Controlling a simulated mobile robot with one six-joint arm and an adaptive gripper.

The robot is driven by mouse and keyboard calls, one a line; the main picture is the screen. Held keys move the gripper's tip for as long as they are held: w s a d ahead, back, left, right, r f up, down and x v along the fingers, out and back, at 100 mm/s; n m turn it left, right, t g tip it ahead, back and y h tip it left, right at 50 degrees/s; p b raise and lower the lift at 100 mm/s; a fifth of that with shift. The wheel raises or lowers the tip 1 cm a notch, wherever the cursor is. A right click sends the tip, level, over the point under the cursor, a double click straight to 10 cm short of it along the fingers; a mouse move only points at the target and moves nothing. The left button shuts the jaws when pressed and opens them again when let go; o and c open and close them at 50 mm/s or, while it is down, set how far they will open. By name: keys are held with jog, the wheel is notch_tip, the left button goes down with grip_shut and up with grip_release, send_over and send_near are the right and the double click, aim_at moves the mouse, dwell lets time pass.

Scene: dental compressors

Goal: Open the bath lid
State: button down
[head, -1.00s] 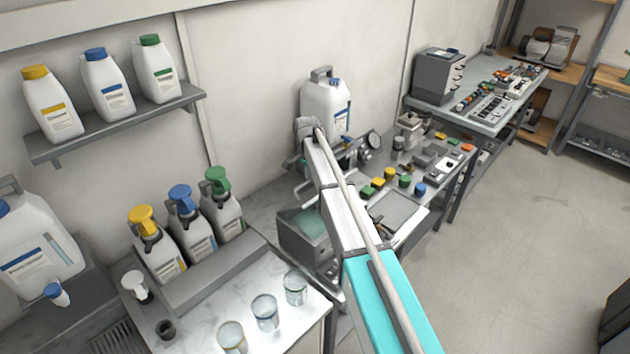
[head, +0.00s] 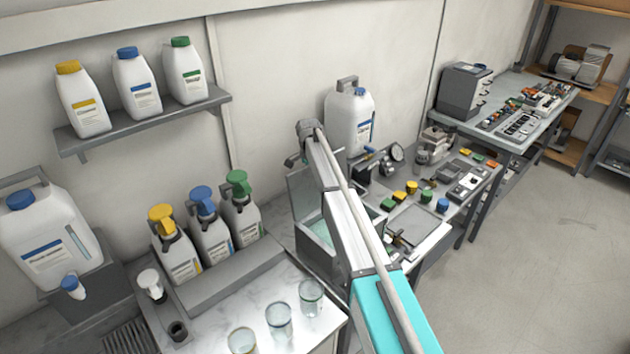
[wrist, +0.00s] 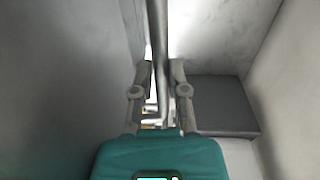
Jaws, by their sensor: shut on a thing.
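The bath (head: 319,257) is a grey box with pale teal liquid inside, behind the marble-topped counter and partly hidden by my arm. Its grey lid (head: 301,192) stands raised at the back left of the bath, so the liquid shows. In the wrist view my gripper (wrist: 158,85) has its two fingers on either side of a slim metal bar (wrist: 157,35), which looks like the lid's handle, and is shut on it.
A white jug (head: 349,118) stands just behind my arm. Pump bottles (head: 210,235) stand left of the bath and glass beakers (head: 279,320) in front. A workbench with coloured caps (head: 412,187) is close on the right. The floor at right is clear.

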jog(key=shift+w+a+f+b, duration=0.35)
jog(key=shift+a+f+b, duration=0.2)
jog(key=shift+a, duration=0.1)
jog(key=c, duration=0.7)
grip_release()
jog(key=shift+o, duration=0.2)
jog(key=shift+s+d+r, duration=0.1)
jog(key=shift+s, duration=0.05)
